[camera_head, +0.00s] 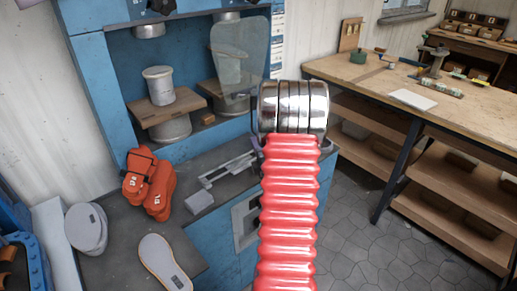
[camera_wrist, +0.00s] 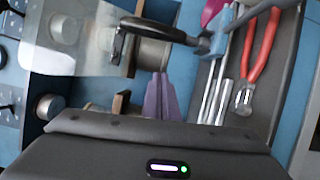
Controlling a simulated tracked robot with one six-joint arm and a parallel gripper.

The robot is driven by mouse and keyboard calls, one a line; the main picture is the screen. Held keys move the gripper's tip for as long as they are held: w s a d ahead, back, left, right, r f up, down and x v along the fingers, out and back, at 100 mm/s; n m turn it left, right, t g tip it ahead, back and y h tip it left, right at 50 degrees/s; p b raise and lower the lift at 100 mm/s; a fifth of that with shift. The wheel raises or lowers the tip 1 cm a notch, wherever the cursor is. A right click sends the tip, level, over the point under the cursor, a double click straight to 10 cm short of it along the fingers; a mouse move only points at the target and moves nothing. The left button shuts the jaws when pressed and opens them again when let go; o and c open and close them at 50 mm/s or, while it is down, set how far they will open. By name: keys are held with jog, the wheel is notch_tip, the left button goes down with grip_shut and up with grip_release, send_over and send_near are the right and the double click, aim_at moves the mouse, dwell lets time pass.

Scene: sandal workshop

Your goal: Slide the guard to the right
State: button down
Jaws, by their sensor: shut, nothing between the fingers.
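The guard (camera_head: 241,50) is a clear, see-through panel standing upright in front of the blue machine's recess, just left of my arm in the head view. In the wrist view it is a pale translucent sheet (camera_wrist: 52,62) at the left. A black curved bar (camera_wrist: 150,28), perhaps its handle, lies just beyond my fingertips. My gripper's purple fingers (camera_wrist: 160,80) are together and empty, close to this bar; whether they touch it I cannot tell. In the head view my red ribbed arm hides most of the gripper.
The blue machine (camera_head: 90,55) holds a metal canister (camera_head: 158,86) on a wooden block. Orange sandal forms (camera_head: 148,184) and pale soles (camera_head: 164,262) lie on the dark worktop.

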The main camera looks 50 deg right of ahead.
jog(key=w+d, duration=0.3)
jog(key=d, duration=0.4)
jog(key=shift+w+r, duration=0.15)
jog(key=shift+r, duration=0.1)
